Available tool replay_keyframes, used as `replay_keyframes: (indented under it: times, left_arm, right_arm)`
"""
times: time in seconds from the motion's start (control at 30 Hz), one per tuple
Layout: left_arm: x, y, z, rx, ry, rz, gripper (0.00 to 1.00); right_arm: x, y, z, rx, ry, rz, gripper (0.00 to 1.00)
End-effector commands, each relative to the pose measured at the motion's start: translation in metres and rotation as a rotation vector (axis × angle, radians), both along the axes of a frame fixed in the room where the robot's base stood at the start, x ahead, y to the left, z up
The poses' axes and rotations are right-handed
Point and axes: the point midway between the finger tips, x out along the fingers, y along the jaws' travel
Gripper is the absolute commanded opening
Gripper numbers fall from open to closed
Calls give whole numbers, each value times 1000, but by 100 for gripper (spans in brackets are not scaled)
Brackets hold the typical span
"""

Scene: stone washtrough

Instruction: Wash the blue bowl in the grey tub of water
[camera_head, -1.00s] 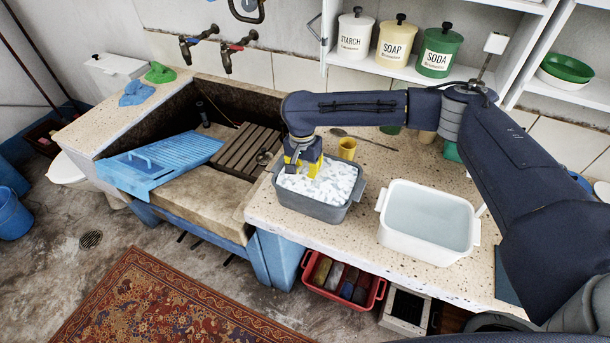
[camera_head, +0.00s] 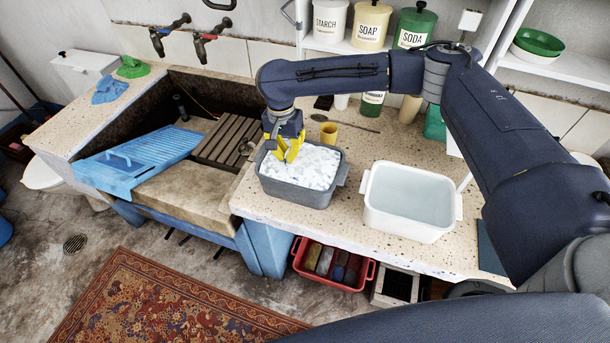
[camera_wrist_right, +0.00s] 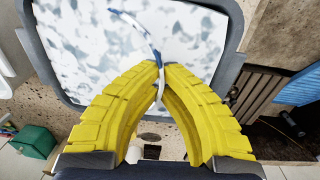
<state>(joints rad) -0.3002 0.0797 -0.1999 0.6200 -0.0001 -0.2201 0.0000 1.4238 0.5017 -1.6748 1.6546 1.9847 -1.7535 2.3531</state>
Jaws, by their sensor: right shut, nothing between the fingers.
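The grey tub (camera_head: 297,190) stands on the speckled counter, full of water covered with white suds (camera_head: 312,165); its rim also shows in the wrist view (camera_wrist_right: 62,88). My right gripper (camera_head: 287,158) points down over the tub's back left part, its yellow fingers at the suds. In the wrist view the right gripper's fingertips (camera_wrist_right: 160,66) come together, shut on nothing. A thin curved blue-and-white edge (camera_wrist_right: 142,30) runs through the suds to the fingertips. It may be the blue bowl's rim; the rest is hidden. My left gripper is out of view.
A white tub (camera_head: 412,230) of clear water stands to the right of the grey tub. A blue ridged board (camera_head: 140,160) lies across the stone trough at left. Canisters (camera_head: 370,25) stand on the shelf.

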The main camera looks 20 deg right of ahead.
Motion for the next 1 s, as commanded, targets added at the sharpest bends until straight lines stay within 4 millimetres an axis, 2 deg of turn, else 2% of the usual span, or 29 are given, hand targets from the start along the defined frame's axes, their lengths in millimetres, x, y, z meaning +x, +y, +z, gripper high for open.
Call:
replay_keyframes:
  times: [1.0]
  left_arm:
    - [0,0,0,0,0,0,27]
  right_arm:
    - [0,0,69,-1,-1,0,0]
